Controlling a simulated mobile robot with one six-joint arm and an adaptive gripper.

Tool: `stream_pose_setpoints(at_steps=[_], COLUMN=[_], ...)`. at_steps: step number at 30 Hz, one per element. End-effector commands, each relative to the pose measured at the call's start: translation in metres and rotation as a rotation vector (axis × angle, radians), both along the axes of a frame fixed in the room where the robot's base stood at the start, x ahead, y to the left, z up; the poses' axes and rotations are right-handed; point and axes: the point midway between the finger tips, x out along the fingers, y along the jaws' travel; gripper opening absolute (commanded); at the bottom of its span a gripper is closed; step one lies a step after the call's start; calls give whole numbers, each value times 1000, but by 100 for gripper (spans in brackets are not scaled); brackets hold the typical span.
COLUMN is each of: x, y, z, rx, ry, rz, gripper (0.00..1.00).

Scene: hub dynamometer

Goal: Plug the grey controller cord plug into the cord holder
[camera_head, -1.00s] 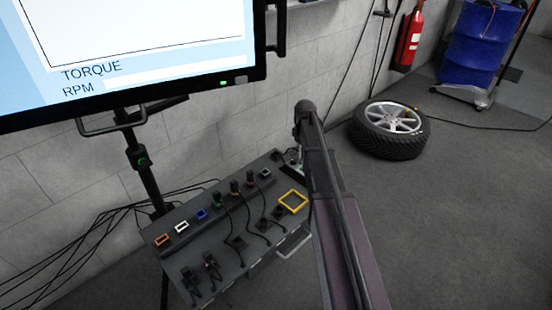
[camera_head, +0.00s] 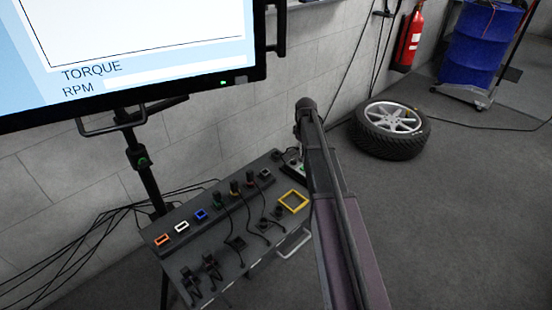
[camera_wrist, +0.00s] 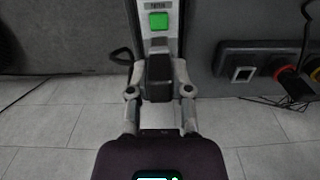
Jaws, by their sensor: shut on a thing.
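In the wrist view my gripper (camera_wrist: 158,92) is shut on a dark grey block (camera_wrist: 158,72), which looks like the controller cord plug. Its two pale fingers press on either side of the block. Behind and above it is a grey upright panel with a green button (camera_wrist: 158,21). A grey-framed square socket (camera_wrist: 243,73) is on the dark panel to the right; I cannot tell whether it is the cord holder. In the head view this grey socket (camera_head: 266,173) is at the far end of the row. My arm hides the gripper there.
The sloped console (camera_head: 215,250) carries coloured sockets, several dark plugs with cords and a yellow frame (camera_head: 292,201). A monitor (camera_head: 130,60) hangs above it. A wheel (camera_head: 390,130) lies on the floor to the right, with free floor in front.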

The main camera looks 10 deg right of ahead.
Motion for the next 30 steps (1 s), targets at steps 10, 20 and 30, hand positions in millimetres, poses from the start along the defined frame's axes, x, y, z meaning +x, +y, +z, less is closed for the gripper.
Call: stream_pose_setpoints(at_steps=[10,20,30], x=[14,26,38], y=[8,15,21], z=[0,0,0], rx=[0,0,0], ry=[0,0,0], rz=[1,1,0], gripper=[0,0,0])
